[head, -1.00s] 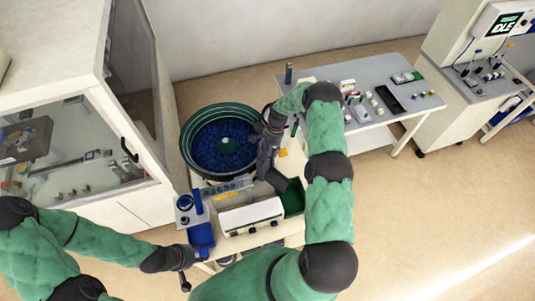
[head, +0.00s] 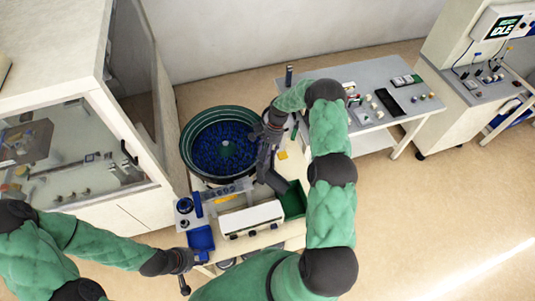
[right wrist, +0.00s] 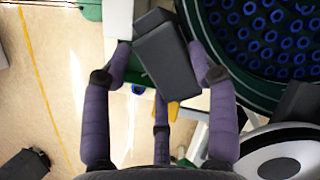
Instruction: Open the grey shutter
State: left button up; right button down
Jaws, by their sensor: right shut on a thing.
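My right gripper (head: 266,158) points down beside the right side of the bowl feeder (head: 186,160). In the right wrist view its purple fingers (right wrist: 165,75) are closed around a dark grey block (right wrist: 168,58). The same dark block (head: 272,179) shows in the head view below the gripper, near the green bin. It may be the grey shutter; I cannot tell for certain, and the fingers hide part of it. My left gripper (head: 186,272) hangs empty near the blue bin at the front left; whether its fingers are open is unclear.
A white box (head: 250,218) stands between the blue bin (head: 201,239) and the green bin (head: 293,200). A grey strip with blue rings (head: 228,189) lies in front of the bowl. A glass-doored cabinet (head: 140,180) stands left, a grey table (head: 350,75) behind right.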

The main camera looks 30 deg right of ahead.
jog(key=c, duration=0.6)
grip_release()
jog(key=shift+c, duration=0.2)
jog(key=v, duration=1.2)
jog(key=shift+f, duration=0.1)
